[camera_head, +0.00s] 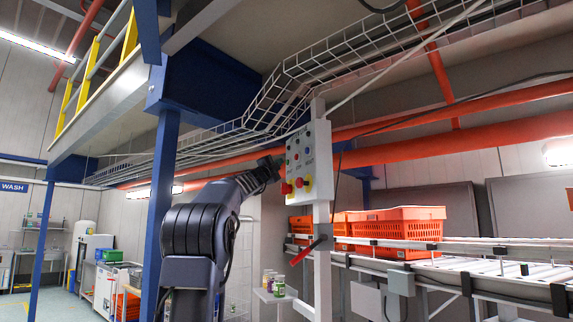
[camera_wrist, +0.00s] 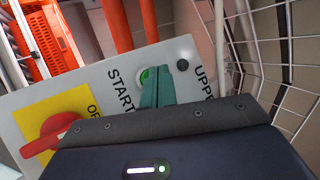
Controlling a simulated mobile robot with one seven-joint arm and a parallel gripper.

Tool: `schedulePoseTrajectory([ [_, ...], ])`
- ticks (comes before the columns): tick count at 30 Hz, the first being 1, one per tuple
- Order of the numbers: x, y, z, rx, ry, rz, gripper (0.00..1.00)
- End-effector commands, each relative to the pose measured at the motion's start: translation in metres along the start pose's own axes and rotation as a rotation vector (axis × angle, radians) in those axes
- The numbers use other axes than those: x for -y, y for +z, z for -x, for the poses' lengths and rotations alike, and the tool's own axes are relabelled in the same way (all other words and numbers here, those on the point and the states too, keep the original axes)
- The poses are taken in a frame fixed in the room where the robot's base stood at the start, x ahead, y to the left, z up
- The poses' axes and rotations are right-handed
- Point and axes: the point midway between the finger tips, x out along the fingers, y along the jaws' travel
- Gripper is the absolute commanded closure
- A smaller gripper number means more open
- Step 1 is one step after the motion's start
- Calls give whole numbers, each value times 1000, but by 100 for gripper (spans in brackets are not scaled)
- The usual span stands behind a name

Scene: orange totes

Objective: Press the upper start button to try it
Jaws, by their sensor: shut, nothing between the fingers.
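The grey control panel (camera_head: 323,170) stands on a white post, with several coloured buttons and red knobs on its face. In the head view my gripper (camera_head: 278,162) is right at the panel's left side, at the upper buttons. In the wrist view the panel (camera_wrist: 95,82) shows the words START and UPPER. A green button (camera_wrist: 144,77) sits between these words, partly hidden behind my gripper's teal fingers (camera_wrist: 160,72). The fingers are shut and empty, with their tips over or against the button; I cannot tell whether they press it in.
A red rotary switch (camera_wrist: 48,136) on a yellow plate is close to my gripper's left in the wrist view. A wire cable tray (camera_head: 290,75) runs above the panel. Orange totes (camera_head: 400,228) stand on a roller conveyor behind it. A blue column (camera_head: 160,200) is at left.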

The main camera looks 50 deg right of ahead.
Motion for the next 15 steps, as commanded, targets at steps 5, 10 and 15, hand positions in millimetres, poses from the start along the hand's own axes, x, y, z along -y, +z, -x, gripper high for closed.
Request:
schedulePoseTrajectory([
  [5,1,1,1,0,0,0,100],
  [10,1,1,1,0,0,0,100],
  [15,4,4,5,1,0,-2,100],
])
